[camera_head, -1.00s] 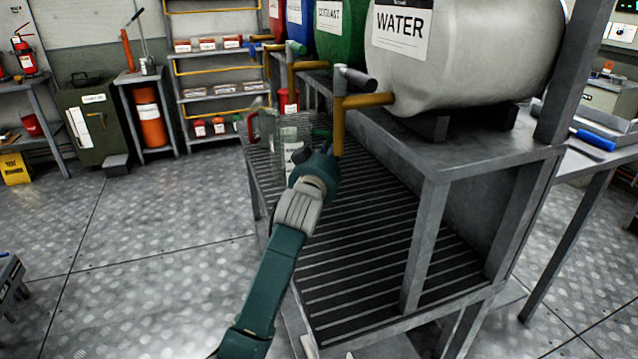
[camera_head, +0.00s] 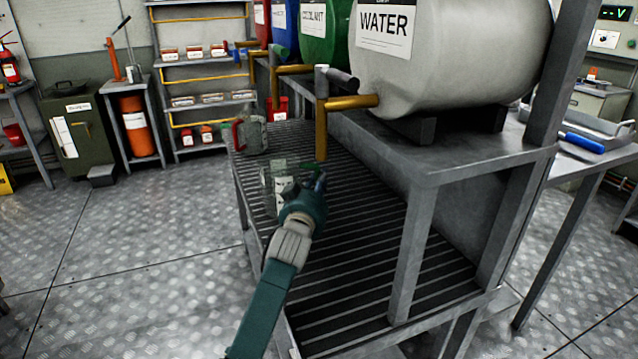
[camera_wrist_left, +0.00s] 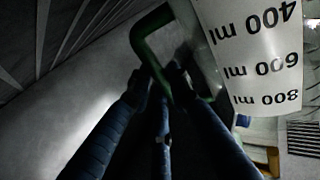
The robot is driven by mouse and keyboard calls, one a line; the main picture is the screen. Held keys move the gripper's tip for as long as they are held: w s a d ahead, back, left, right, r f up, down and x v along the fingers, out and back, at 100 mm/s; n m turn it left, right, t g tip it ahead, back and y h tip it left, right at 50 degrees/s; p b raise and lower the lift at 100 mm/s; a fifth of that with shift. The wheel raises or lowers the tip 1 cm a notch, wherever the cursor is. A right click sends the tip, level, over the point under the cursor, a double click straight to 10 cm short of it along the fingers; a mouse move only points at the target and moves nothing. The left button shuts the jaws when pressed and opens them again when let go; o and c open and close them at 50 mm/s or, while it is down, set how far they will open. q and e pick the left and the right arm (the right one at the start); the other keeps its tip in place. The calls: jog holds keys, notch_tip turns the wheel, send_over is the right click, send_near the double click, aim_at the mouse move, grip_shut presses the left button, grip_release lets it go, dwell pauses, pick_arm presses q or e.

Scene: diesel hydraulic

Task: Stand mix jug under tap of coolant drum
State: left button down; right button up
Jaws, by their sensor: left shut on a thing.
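My left gripper (camera_head: 316,187) is shut on the green handle (camera_wrist_left: 148,50) of a clear jug (camera_head: 277,188). The jug's white scale label with ml marks shows upside down in the left wrist view (camera_wrist_left: 255,50). The jug is at the left edge of the slatted shelf, left of and nearer than the water drum's brass tap (camera_head: 321,130). I cannot tell whether it touches the slats. The green coolant drum (camera_head: 325,40) stands behind the white water drum (camera_head: 450,60). The coolant drum's brass tap (camera_head: 279,90) points down farther back. My right gripper is not in view.
A second jug with a red handle (camera_head: 252,136) stands farther back on the slatted shelf (camera_head: 350,240). A red container (camera_head: 278,107) is behind it. Grey posts (camera_head: 412,250) bound the shelf on the right. The floor (camera_head: 140,250) to the left is clear.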

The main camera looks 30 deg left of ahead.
pick_arm(q)
jog(key=shift+f, duration=0.1)
jog(key=c, duration=1.6)
grip_release()
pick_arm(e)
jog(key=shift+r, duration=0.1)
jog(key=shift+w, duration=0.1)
pick_arm(q)
jog(key=p+v, duration=0.1)
jog(key=v, duration=1.1)
jog(key=shift+r, duration=0.2)
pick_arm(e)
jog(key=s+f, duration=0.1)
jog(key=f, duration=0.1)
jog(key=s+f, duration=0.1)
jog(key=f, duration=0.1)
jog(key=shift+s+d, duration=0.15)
